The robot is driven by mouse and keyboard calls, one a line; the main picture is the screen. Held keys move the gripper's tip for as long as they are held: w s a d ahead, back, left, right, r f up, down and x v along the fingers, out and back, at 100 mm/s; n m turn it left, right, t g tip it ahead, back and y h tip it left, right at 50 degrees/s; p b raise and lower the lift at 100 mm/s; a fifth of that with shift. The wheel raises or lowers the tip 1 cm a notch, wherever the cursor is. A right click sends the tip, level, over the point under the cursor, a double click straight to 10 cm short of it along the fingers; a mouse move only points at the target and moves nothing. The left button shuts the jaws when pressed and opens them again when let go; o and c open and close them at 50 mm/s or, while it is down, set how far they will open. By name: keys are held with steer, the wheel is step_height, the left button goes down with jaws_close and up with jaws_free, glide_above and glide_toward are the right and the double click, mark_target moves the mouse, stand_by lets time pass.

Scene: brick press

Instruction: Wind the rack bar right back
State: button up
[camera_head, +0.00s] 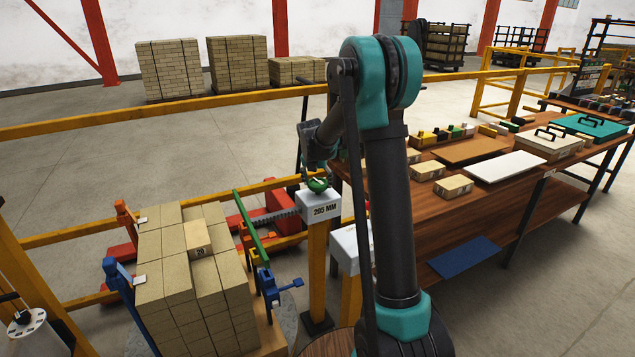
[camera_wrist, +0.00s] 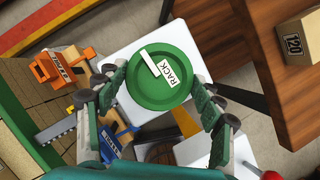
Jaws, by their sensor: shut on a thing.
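The green round knob labelled RACK (camera_wrist: 163,77) sits on top of a white box marked 205 MM (camera_head: 319,206); the knob also shows in the head view (camera_head: 317,186). My gripper (camera_wrist: 158,88) is shut on the knob, with one finger on each side; in the head view my gripper (camera_head: 317,172) comes down from above. The grey toothed rack bar (camera_head: 287,217) runs from the white box to a long green bar (camera_head: 250,228) beside the brick stack (camera_head: 190,262). The rack bar also shows in the wrist view (camera_wrist: 57,130).
Blue (camera_head: 270,286) and orange-red clamps (camera_head: 125,216) stand around the brick stack. A wooden bench (camera_head: 425,205) with blocks and boxes stands to the right. Yellow rails (camera_head: 200,112) cross behind, with open floor beyond.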

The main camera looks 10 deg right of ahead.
steer(key=shift+n, duration=0.3)
steer(key=o, duration=1.2)
steer(key=shift+c, duration=0.2)
steer(key=v, duration=1.2)
steer(key=shift+d, duration=0.2)
